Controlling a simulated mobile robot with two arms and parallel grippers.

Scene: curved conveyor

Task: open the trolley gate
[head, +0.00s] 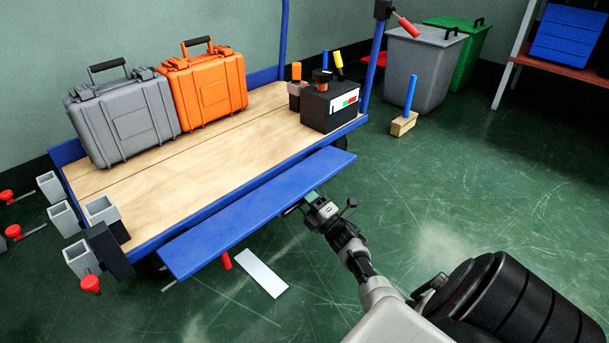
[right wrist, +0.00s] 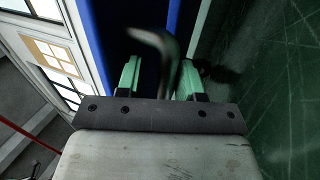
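The trolley (head: 150,160) has a wooden deck and a blue frame. A long blue panel, its gate (head: 255,210), runs along the near side of the deck; I cannot tell its exact angle. My right gripper (head: 308,202) is at the panel's near edge, right of its middle. In the right wrist view my right gripper (right wrist: 162,78) has its two green fingers apart. A curved dark metal piece (right wrist: 160,42), possibly a handle or latch, shows between and beyond them, blurred. Contact is unclear. The blue gate (right wrist: 135,40) also shows behind the fingers. My left gripper is out of view.
On the deck stand a grey case (head: 122,118), an orange case (head: 205,85) and a black box (head: 328,108). Grey holders (head: 62,217) are at the left end. A white strip (head: 261,273) lies on the floor.

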